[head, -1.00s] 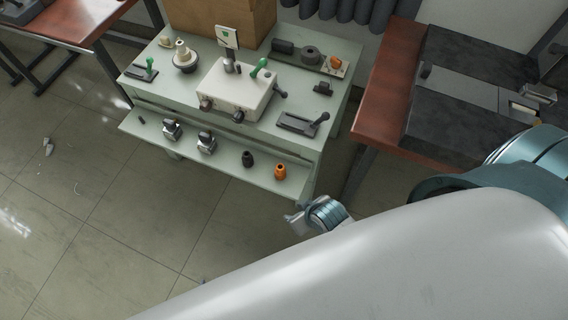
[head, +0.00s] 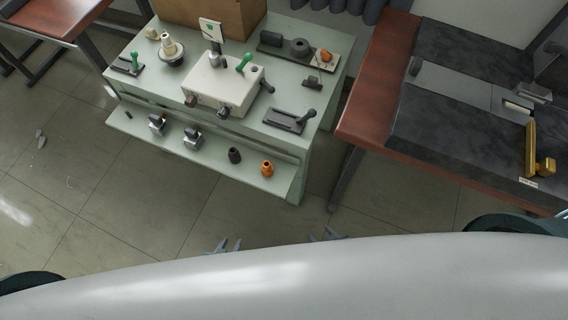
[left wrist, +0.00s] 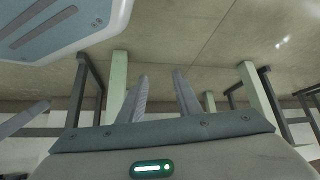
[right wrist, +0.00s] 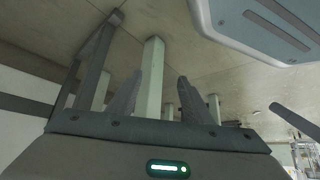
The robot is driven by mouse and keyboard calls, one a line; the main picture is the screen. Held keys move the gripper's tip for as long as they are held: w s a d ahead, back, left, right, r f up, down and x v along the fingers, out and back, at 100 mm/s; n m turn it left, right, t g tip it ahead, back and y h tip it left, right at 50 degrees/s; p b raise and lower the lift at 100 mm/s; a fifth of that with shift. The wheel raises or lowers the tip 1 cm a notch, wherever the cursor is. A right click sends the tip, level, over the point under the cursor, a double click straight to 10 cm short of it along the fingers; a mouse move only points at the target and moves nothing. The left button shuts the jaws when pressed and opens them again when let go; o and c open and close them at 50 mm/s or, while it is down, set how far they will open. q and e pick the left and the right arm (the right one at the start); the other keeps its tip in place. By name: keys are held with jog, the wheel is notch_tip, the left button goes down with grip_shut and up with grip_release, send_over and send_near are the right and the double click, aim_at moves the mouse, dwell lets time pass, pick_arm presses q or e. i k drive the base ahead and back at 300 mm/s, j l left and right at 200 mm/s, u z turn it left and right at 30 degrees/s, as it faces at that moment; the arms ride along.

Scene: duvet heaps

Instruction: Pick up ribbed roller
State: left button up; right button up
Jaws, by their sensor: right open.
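No part is clearly marked as the ribbed roller. A small dark ribbed-looking part (head: 235,155) stands on the lower front shelf of the green bench, beside an orange part (head: 268,168). A dark cylinder (head: 270,40) lies on the tray at the bench's back right. At this size I cannot tell which is the roller. My left gripper (head: 223,244) is below and in front of the shelf, its fingers apart and empty in the left wrist view (left wrist: 159,75). My right gripper (head: 327,234) is to its right, open and empty in the right wrist view (right wrist: 160,78).
The green bench (head: 130,62) carries a white control box (head: 222,90), a lever plate (head: 285,121) and a cardboard box (head: 215,12). Two metal clamps (head: 192,138) share its shelf. A red-brown table (head: 370,95) stands to the right. Floor (head: 120,215) in front is clear.

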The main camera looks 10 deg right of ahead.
aim_at(267, 169)
jog(key=z, duration=1.55)
jog(key=k+j, duration=0.25)
jog(key=j, duration=0.15)
jog(key=k+j, duration=0.25)
jog(key=j, duration=0.15)
jog(key=k+j, duration=0.3)
jog(key=j, duration=0.1)
